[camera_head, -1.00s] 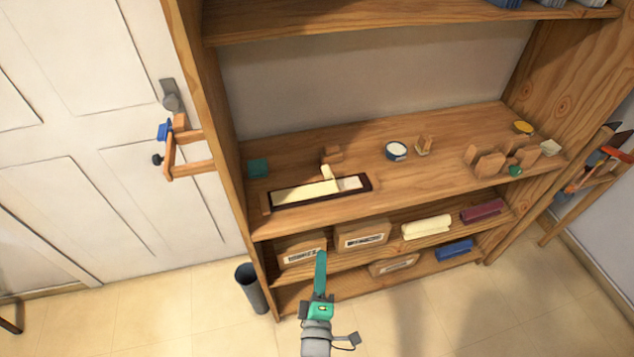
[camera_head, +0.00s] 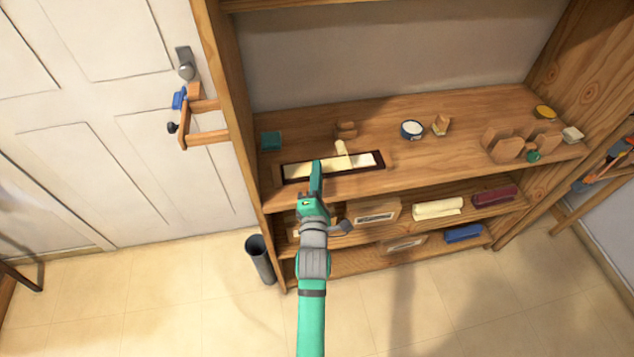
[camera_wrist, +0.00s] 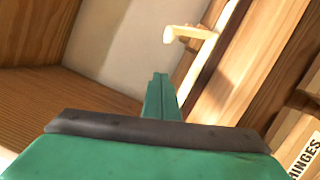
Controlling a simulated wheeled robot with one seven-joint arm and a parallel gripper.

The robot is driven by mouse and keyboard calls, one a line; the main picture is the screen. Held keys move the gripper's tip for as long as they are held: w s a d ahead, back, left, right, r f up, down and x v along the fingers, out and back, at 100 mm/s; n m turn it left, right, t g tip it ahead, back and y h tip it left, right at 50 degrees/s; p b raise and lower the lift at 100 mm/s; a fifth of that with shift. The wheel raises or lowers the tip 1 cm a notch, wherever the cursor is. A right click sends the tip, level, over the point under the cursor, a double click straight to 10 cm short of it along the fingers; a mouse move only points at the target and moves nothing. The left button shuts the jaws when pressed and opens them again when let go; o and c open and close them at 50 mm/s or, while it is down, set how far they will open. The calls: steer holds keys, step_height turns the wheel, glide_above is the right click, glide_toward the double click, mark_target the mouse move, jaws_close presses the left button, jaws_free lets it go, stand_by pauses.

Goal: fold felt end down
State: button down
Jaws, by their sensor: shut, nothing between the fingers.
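A long dark frame (camera_head: 281,175) lies on the middle shelf with a cream strip (camera_head: 300,168) in it. A narrow cream piece (camera_head: 340,149), which looks like the felt end, sticks up from about the strip's middle. In the wrist view this raised piece (camera_wrist: 180,33) juts out sideways from the cream strip (camera_wrist: 204,52). My gripper (camera_head: 317,166) is shut and empty. Its tip is at the front of the frame, left of the raised piece. In the wrist view the closed fingers (camera_wrist: 160,85) point toward the raised piece, with a gap between. Contact with the frame cannot be told.
A wooden block (camera_head: 346,131) stands behind the frame. A teal block (camera_head: 271,141) is at the shelf's left, a round tin (camera_head: 412,130) to the right. The bookcase's left upright (camera_head: 232,110) is near. A clamp (camera_head: 186,120) hangs on it.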

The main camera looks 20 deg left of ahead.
mark_target(343, 154)
steer(key=x, duration=0.3)
steer(key=shift+r, duration=0.1)
steer(key=shift+w+d+r, duration=0.2)
steer(key=shift+w+d, duration=0.4)
steer(key=shift+d, duration=0.05)
steer(key=shift+w+d+r, duration=0.15)
steer(key=shift+w+d, duration=0.15)
steer(key=shift+d, duration=0.15)
steer(key=shift+w+d+r, duration=0.2)
steer(key=shift+w+d, duration=0.1)
steer(key=shift+d, duration=0.2)
steer(key=shift+w+d, duration=0.1)
steer(key=shift+d, duration=0.05)
